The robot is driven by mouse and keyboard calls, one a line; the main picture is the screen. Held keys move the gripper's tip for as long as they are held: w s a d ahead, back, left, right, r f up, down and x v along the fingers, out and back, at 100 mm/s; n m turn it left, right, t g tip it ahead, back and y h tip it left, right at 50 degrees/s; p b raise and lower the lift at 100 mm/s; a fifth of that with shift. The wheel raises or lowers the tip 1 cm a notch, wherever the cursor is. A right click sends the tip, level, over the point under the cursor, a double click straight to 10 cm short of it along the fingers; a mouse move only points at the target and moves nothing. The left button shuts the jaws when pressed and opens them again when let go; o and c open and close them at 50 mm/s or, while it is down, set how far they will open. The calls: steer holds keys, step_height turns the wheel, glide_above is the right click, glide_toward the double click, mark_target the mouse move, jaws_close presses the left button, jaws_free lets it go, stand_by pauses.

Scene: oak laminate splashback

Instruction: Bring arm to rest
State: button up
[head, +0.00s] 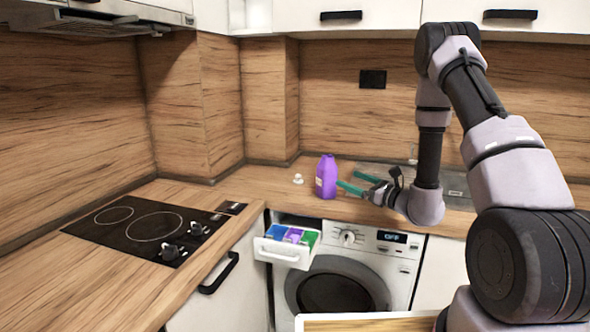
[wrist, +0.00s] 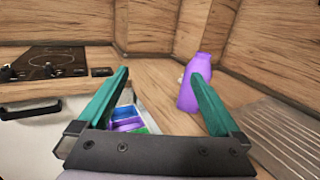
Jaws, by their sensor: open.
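My gripper (head: 348,179) is open, with its two green fingers spread and nothing between them. It hangs over the counter just right of the purple bottle (head: 326,177) in the head view, and my arm bends down to it from the right. In the wrist view my gripper (wrist: 160,73) points over the counter. The bottle (wrist: 187,97) stands upright there behind the right finger, which hides part of it. I cannot tell whether that finger touches it.
A small white cap (head: 298,179) lies on the counter left of the bottle. The washing machine (head: 345,280) has its detergent drawer (head: 283,252) pulled out, with blue, purple and green compartments. Wall cabinets (head: 350,15) hang above.

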steer(key=s+a+r+n+g+y, duration=0.2)
steer(key=s+a+r+n+g, duration=0.2)
steer(key=s+r+n+g, duration=0.3)
steer(key=s+a+r+n+g+y, duration=0.2)
steer(key=s+a+r+n+g, duration=0.3)
steer(key=r, duration=0.4)
steer(key=s+d+r+n+g+h, duration=0.25)
steer(key=s+n+h, duration=0.35)
steer(key=s, duration=0.6)
steer(key=s+d+r+n+t+h, duration=0.2)
steer(key=d+r+t+h, duration=0.2)
steer(key=d, duration=0.2)
steer(key=s+d+r+n+t+h, duration=0.2)
steer(key=s+d+r+t+h, duration=0.1)
steer(key=d, duration=0.4)
steer(key=shift+s+d+r+t+h, duration=0.15)
steer(key=shift+r+t+h, duration=0.35)
steer(key=shift+h, duration=0.3)
